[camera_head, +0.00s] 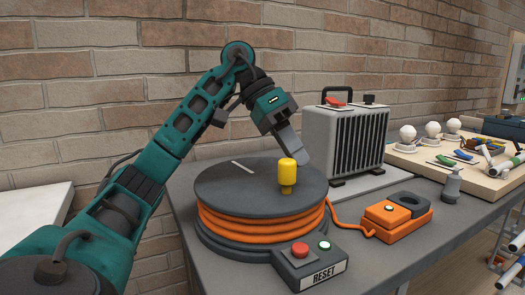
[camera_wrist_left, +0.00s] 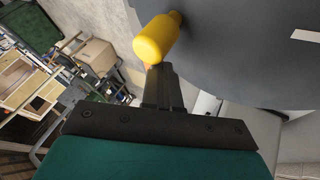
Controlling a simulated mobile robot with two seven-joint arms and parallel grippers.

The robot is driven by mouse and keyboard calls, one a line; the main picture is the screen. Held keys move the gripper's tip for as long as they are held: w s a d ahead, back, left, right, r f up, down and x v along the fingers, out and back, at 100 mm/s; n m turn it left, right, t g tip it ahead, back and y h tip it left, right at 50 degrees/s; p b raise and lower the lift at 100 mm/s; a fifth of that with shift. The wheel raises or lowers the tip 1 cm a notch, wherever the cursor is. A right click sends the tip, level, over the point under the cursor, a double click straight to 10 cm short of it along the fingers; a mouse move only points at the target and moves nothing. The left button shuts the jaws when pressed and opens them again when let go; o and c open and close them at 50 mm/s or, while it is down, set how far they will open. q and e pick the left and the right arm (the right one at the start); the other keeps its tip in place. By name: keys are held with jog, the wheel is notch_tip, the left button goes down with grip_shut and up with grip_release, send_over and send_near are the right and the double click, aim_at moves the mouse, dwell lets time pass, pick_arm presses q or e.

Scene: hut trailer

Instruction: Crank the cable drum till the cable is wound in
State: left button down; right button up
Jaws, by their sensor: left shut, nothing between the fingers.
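The cable drum (camera_head: 232,180) lies flat on the grey table, with a dark grey top disc and a white stripe on it. Orange cable (camera_head: 262,224) is wound around its core, and a length runs off right to an orange box (camera_head: 397,217). A yellow crank knob (camera_head: 287,173) stands upright near the disc's right edge; it also shows in the left wrist view (camera_wrist_left: 157,38). My left gripper (camera_head: 299,156) is shut and empty, its fingertips close behind the knob. In the left wrist view the fingertips (camera_wrist_left: 158,72) point at the knob; I cannot tell whether they touch.
A control box (camera_head: 313,268) labelled RESET, with red and green buttons, sits in front of the drum. A grey finned unit (camera_head: 345,140) stands behind right. A brick wall rises behind.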

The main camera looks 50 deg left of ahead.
pick_arm(q)
jog(key=shift+s, duration=0.1)
pick_arm(e)
jog(key=shift+f, duration=0.1)
pick_arm(q)
jog(key=shift+b, duration=0.3)
pick_arm(e)
jog(key=shift+w+a+r, duration=0.1)
jog(key=shift+r, duration=0.15)
pick_arm(q)
notch_tip(320, 180, up, 20)
jog(key=p, duration=1.3)
pick_arm(e)
notch_tip(320, 180, up, 9)
jog(key=s+d, duration=0.1)
jog(key=d, duration=0.1)
jog(key=shift+s, duration=0.15)
pick_arm(q)
jog(key=shift+d, duration=0.1)
pick_arm(e)
jog(key=shift+d+r, duration=0.1)
jog(key=shift+d, duration=0.05)
